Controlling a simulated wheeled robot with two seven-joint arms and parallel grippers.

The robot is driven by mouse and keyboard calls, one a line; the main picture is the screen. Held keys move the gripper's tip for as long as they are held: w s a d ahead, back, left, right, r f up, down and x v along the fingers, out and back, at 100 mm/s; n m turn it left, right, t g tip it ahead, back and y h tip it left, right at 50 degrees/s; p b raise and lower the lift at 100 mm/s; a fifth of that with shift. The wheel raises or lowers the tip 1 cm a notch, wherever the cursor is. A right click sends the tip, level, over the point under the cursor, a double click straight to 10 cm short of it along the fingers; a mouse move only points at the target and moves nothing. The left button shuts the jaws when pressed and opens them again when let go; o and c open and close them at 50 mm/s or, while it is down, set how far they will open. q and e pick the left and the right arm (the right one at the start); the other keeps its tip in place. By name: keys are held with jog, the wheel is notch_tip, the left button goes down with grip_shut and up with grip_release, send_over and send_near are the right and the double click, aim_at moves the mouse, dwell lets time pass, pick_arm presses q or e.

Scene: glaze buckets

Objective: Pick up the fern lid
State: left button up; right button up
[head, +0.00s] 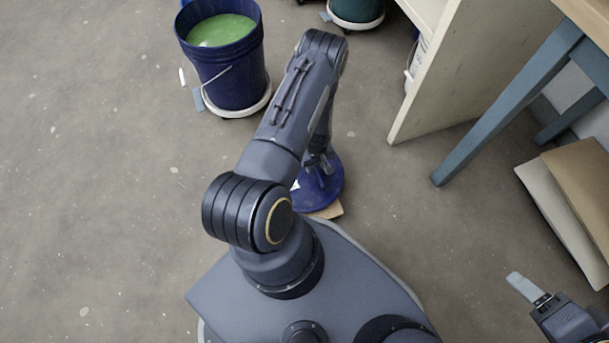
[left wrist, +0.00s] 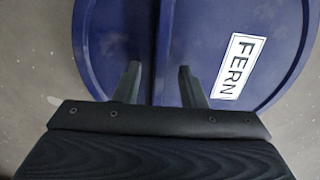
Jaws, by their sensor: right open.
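The fern lid (head: 327,188) is a round dark blue lid lying low near the floor in the head view, partly hidden behind my left arm. In the left wrist view the lid (left wrist: 110,40) fills most of the picture, with a white FERN label (left wrist: 240,66) and a narrow raised ridge (left wrist: 160,50) across its middle. My left gripper (left wrist: 158,82) is over the lid, its fingers apart on either side of the ridge, with gaps showing; its tips also show in the head view (head: 320,165). My right gripper (head: 527,287) is open at the lower right, away from the lid.
A blue bucket of green glaze (head: 229,75) stands on a pale round base at the upper left. Another bucket (head: 356,10) is at the top. A shelf unit (head: 440,100) and a blue table leg (head: 510,105) stand at right, with leaning boards (head: 575,200). The left floor is mostly clear.

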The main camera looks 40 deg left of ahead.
pick_arm(q)
jog(key=shift+f+b, duration=0.3)
jog(key=shift+f, duration=0.1)
dwell(0.5)
grip_shut()
dwell(0.4)
